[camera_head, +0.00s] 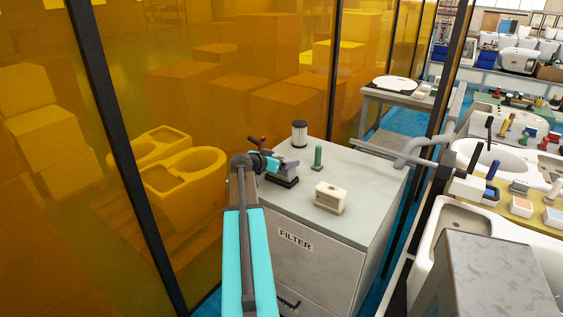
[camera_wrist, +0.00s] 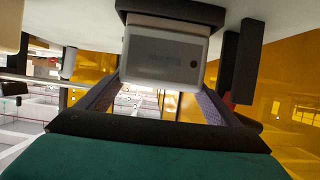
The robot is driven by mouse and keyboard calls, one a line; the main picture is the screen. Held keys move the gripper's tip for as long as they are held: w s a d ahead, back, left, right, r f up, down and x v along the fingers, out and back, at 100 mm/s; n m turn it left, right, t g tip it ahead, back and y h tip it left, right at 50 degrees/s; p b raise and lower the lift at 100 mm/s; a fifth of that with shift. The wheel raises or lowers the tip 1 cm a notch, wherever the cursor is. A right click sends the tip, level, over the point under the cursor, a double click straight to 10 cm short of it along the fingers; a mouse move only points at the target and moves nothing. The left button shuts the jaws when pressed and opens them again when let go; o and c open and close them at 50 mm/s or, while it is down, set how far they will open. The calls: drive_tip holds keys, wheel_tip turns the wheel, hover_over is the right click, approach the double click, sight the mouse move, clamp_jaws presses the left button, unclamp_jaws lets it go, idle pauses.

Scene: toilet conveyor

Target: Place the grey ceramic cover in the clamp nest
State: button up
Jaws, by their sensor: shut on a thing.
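My gripper (camera_head: 276,164) is over the cabinet top, shut on a grey box-shaped piece, which looks like the ceramic cover (camera_wrist: 165,55). In the wrist view the two purplish fingers (camera_wrist: 158,105) flank it; its face has a small dark round spot. The cover meets a black base (camera_wrist: 175,12), which looks like the clamp nest and also shows in the head view (camera_head: 285,182). I cannot tell whether the cover rests fully in it. Black upright parts (camera_wrist: 242,60) stand to the right. A red-tipped handle (camera_head: 254,141) is beside the gripper; what it belongs to is unclear.
The cabinet labelled FILTER (camera_head: 296,240) also carries a black-and-white cylinder (camera_head: 300,133), a green peg (camera_head: 318,156) and a beige block with a white top (camera_head: 330,199). Amber panels (camera_head: 230,70) rise behind and left. A grey pipe (camera_head: 420,148) runs at right.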

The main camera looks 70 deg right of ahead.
drive_tip(key=shift+f, duration=0.5)
drive_tip(key=shift+f, duration=0.15)
drive_tip(key=o, duration=1.2)
drive_tip(key=shift+c, duration=0.2)
drive_tip(key=shift+r, duration=0.2)
drive_tip(key=shift+w+a, duration=0.1)
drive_tip(key=shift+a, duration=0.3)
drive_tip(key=b+v, duration=0.2)
drive_tip(key=v, duration=0.9)
drive_tip(key=shift+r+b, duration=0.25)
drive_tip(key=shift+b, duration=0.1)
drive_tip(key=shift+f, duration=0.1)
